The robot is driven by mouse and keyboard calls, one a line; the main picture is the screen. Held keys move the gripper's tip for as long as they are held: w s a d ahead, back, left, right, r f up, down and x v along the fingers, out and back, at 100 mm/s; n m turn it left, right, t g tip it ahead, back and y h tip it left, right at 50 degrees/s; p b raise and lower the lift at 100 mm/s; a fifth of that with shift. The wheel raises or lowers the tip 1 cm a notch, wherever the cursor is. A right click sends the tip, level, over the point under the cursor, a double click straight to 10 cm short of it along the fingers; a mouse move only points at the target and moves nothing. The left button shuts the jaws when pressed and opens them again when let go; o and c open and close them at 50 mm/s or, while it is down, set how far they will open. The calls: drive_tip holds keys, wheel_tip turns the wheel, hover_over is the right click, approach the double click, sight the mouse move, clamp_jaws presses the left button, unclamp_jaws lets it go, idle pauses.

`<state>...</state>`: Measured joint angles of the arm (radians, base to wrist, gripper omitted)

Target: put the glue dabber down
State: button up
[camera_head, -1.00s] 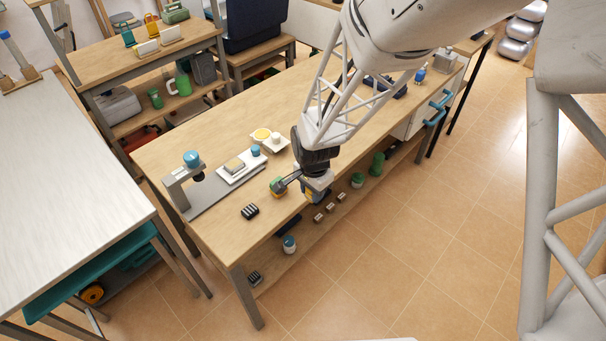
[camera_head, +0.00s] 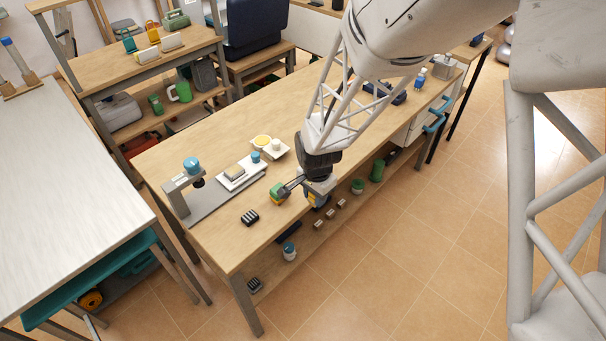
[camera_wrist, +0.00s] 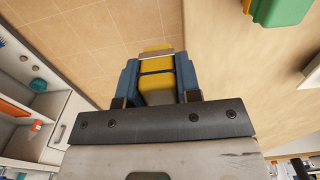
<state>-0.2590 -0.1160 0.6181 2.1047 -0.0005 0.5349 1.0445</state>
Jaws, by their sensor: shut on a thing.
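The glue dabber, as I take it, is the yellow block with a pale metal band (camera_wrist: 157,70) in the wrist view. My gripper (camera_wrist: 158,84) is shut on it, with a blue finger on each side. Tiled floor shows behind the dabber, and the bench top (camera_wrist: 222,75) lies to its right. In the head view my gripper (camera_head: 316,197) is at the bench's front edge. The dabber is mostly hidden there by the wrist and fingers.
A green and yellow object (camera_head: 279,194) stands on the bench just left of my gripper. A black ribbed block (camera_head: 250,217), a grey stand with a blue top (camera_head: 190,165) and white dishes (camera_head: 278,150) are further left and back. The bench's far middle is clear.

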drive_tip(key=w+a, duration=0.1)
drive_tip(key=w, duration=0.3)
drive_tip(key=w+a, duration=0.1)
drive_tip(key=w, duration=0.3)
drive_tip(key=w+a+f, duration=0.1)
drive_tip(key=w, duration=0.3)
drive_tip(key=shift+w+a+f, duration=0.1)
drive_tip(key=shift+w, duration=0.15)
drive_tip(key=shift+f, duration=1.75)
drive_tip(key=shift+f, duration=0.1)
drive_tip(key=o, duration=0.8)
drive_tip(key=shift+o, duration=0.2)
wheel_tip(320, 180, up, 12)
